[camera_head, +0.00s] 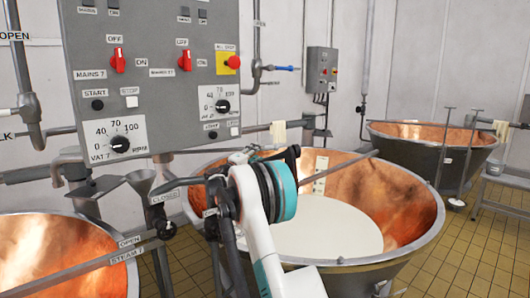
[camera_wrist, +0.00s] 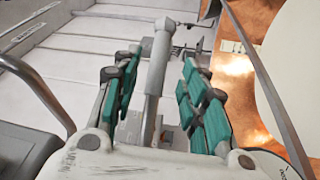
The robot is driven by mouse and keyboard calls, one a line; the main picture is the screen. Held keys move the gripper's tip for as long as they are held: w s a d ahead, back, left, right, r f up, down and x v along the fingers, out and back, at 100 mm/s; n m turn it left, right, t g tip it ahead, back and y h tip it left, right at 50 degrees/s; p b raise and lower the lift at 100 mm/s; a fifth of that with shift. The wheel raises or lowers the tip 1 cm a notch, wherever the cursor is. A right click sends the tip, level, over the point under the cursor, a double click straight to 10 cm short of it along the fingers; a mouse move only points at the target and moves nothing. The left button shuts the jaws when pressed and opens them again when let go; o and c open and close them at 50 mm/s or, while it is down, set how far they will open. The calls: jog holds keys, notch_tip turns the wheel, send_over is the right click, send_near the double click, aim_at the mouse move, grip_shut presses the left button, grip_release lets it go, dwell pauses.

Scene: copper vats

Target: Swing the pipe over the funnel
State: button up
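In the wrist view a grey pipe (camera_wrist: 157,65) with a thicker knob at its far end runs between the two teal fingers of my gripper (camera_wrist: 160,98). The fingers are apart, with a gap showing on both sides of the pipe. In the head view my wrist (camera_head: 262,190) is in front of the middle vat, and my fingertips are mostly hidden. A small grey funnel (camera_head: 141,180) stands under the control panel, to the left of my wrist. I cannot tell which pipe in the head view is the one between my fingers.
The middle copper vat (camera_head: 410,205) holds white liquid. Another copper vat (camera_head: 45,250) is at the lower left and one more (camera_head: 405,150) at the back right. The grey control panel (camera_head: 150,70) hangs above. A bar (camera_head: 95,272) crosses the left vat.

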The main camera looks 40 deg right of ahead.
jog(key=b+x, duration=0.1)
jog(key=x, duration=0.5)
jog(key=shift+w+d, duration=0.1)
jog(key=shift+d, duration=0.15)
grip_shut()
